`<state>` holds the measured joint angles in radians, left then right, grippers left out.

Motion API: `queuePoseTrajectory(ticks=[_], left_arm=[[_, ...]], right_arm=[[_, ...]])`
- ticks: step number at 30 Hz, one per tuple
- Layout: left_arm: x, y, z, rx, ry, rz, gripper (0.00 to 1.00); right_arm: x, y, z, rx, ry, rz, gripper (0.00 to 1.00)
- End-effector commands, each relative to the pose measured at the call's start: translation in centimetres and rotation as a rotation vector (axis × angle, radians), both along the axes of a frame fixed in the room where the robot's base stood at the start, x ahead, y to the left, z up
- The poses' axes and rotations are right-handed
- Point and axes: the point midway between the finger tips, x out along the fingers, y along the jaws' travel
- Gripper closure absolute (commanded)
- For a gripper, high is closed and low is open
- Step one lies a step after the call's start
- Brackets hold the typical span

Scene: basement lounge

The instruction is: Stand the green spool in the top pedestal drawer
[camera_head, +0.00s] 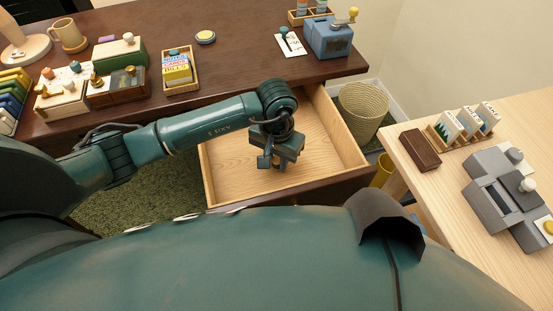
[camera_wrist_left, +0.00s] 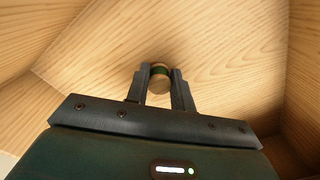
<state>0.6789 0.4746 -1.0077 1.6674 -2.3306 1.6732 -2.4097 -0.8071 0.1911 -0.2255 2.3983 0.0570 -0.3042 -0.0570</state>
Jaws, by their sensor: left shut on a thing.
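The top pedestal drawer (camera_head: 330,136) is pulled open below the dark desk, with a bare light-wood floor. My left gripper (camera_head: 279,166) is inside the drawer's outline in the head view, pointing down. In the left wrist view, my left gripper (camera_wrist_left: 160,84) is shut on the green spool (camera_wrist_left: 160,77), which shows a pale round end and a green band between the fingers. Wooden drawer walls surround it there. I cannot tell whether the spool touches the drawer floor. The spool is hidden by the gripper in the head view. My right gripper is not in view.
The dark desk (camera_head: 235,65) holds a card box (camera_head: 178,70), small boxes, a mug (camera_head: 69,36) and a blue sharpener-like device (camera_head: 328,36). A woven basket (camera_head: 361,110) stands right of the drawer. A light table (camera_head: 425,185) with a grey device (camera_head: 500,195) is at right.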

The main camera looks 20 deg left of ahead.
Motion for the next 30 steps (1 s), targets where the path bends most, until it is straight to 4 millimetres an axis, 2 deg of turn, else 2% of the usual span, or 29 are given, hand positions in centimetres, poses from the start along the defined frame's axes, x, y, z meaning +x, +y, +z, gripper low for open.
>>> queuePoseTrajectory(ticks=[12, 13, 20, 30], left_arm=[[0.04, -0.02, -0.73, 0.0, -0.002, -0.001, 0.97], [0.03, -0.03, -0.63, 0.0, -0.002, -0.001, 0.75], [0.02, -0.02, -0.56, -0.001, -0.002, -0.001, 0.56], [0.01, -0.05, -0.04, -0.002, -0.001, -0.001, 0.55]], right_arm=[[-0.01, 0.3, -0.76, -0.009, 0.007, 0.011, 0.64], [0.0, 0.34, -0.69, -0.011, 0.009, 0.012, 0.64], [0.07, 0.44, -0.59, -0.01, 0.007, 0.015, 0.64], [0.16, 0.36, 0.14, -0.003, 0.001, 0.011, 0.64]])
